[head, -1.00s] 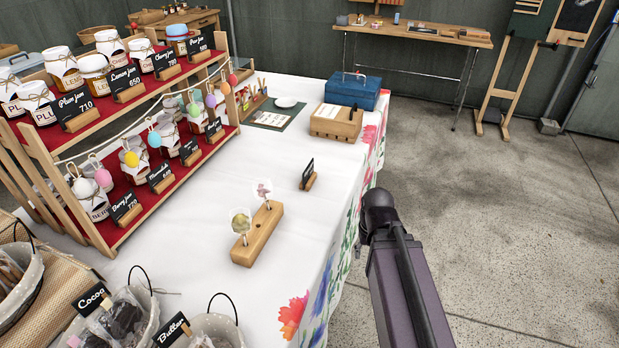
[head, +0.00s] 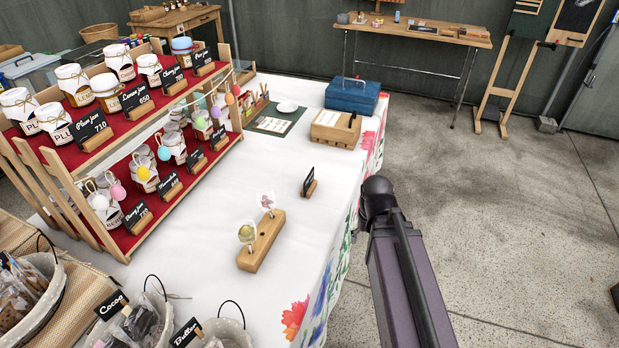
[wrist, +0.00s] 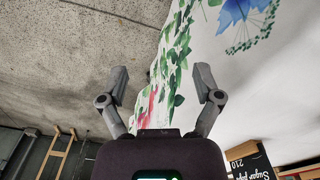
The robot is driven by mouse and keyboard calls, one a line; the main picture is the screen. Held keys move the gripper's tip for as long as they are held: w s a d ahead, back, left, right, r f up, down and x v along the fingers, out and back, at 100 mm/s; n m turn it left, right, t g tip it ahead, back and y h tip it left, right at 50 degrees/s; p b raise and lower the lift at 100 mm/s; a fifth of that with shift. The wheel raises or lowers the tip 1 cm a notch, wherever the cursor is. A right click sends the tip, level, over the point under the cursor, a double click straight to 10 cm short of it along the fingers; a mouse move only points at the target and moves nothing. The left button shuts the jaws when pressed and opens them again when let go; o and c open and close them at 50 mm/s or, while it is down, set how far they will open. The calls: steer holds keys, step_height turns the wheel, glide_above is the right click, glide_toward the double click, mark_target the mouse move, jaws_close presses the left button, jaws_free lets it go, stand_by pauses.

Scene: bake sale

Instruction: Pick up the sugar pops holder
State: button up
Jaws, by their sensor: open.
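The sugar pops holder (head: 261,246) is a wooden block on the white tablecloth in the head view. Two wrapped pops, one greenish and one pink, stand in it. A small black sign (head: 308,182) on a wooden base stands behind it to the right. The sign also shows upside down at the lower right of the wrist view (wrist: 250,165), reading "Sugar pops" and 210. My gripper (wrist: 162,83) is open and empty, with the table's edge and floor beyond its fingers. The holder is not clearly seen in the wrist view. My fingers are not visible in the head view.
A tiered jam rack (head: 140,225) stands left of the holder. Baskets of bagged sweets (head: 238,333) are at the front. A wooden box (head: 335,128) and blue case (head: 352,96) sit at the far end. Cloth around the holder is clear.

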step_height(320, 180, up, 10)
steer(key=w+p, duration=0.2)
steer(key=p, duration=0.6)
step_height(320, 180, up, 6)
steer(key=m+p, duration=0.4)
steer(key=p, duration=0.2)
glide_above(309, 176)
step_height(309, 176, down, 9)
steer(key=b, duration=0.8)
steer(key=shift+w+r, duration=0.1)
steer(key=shift+r, duration=0.1)
steer(key=shift+f, duration=0.15)
